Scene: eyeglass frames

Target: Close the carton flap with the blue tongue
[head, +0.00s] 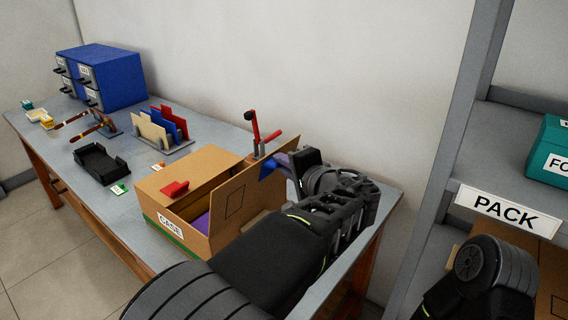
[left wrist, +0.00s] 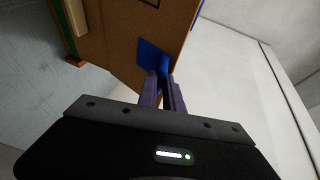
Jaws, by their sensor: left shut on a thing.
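The cardboard carton (head: 149,206) with a CASE label stands at the near end of the table. Its flap (head: 240,195) stands raised, with a dark square outline on its face. The blue tongue (head: 267,169) sticks out at the flap's far right edge; it also shows in the left wrist view (left wrist: 152,60). My left gripper (head: 282,161) is shut on the tongue, its purple fingers (left wrist: 165,85) pinching the blue part. Something purple (head: 202,222) shows inside the carton, partly hidden. Only part of my right arm shows at lower right; its gripper is out of view.
A red toggle clamp (head: 257,136) stands behind the carton. A red block (head: 174,188) sits on the carton top. A black tray (head: 100,163), a file rack (head: 163,134) and blue drawers (head: 112,75) lie farther left. A PACK shelf (head: 508,211) stands right.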

